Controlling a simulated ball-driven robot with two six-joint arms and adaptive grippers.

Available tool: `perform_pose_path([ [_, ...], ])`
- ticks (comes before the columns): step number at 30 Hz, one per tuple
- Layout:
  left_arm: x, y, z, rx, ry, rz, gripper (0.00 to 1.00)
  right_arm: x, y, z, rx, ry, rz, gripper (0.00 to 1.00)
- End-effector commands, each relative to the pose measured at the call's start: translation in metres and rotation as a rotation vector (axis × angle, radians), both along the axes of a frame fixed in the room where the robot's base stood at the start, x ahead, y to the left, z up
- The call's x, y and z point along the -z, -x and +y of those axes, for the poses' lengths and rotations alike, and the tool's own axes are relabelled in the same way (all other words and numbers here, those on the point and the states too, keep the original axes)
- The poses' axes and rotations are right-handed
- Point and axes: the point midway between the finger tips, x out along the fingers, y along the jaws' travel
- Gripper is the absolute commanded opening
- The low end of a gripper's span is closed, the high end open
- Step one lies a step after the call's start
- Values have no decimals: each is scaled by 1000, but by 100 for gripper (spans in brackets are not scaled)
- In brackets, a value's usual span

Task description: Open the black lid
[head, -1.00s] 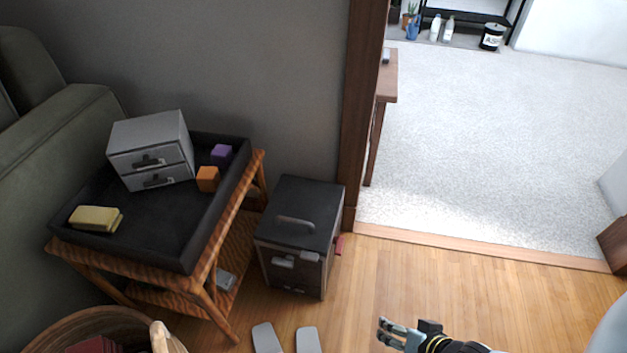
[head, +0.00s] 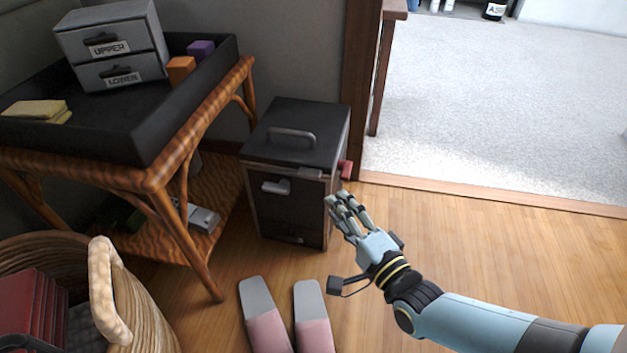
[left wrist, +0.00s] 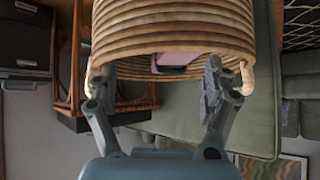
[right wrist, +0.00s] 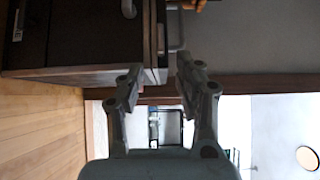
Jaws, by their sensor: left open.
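The black lid (head: 305,122) lies closed on top of a dark box (head: 290,210), with a grey bar handle (head: 292,137) on it. In the right wrist view the box (right wrist: 80,35) appears turned sideways at upper left. My right gripper (head: 343,206) is in front of the box's right side, lower than the lid and apart from the handle. In the right wrist view the right gripper (right wrist: 160,82) is open and empty. My left gripper (left wrist: 158,82) is open and empty, facing a wicker basket (left wrist: 180,40); it is outside the head view.
A rattan table (head: 160,175) with a black tray (head: 150,145) and a two-drawer unit (head: 115,48) stands left of the box. The basket (head: 140,310) is at lower left. Pink-and-grey slippers (head: 285,315) lie before the box. The wooden floor to the right is clear.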

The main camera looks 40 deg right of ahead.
Motion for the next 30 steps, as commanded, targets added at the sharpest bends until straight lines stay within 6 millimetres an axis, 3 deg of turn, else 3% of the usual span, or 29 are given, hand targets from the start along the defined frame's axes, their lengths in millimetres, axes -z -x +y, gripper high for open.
perform_pose_path([
  [10, 15, 19, -4, 19, 9, -202, 83, 2, -70, -9, -1, 2, -1, 35],
  [12, 2, 4, -5, 25, 10, -267, 83, 1, -76, -10, -1, 1, 1, 35],
  [18, -19, -16, -8, 37, 10, -374, 83, 0, -90, -11, -1, 1, 1, 35],
  [30, -27, -23, -8, 41, 9, -410, 83, -1, -95, -12, -1, 1, 0, 35],
])
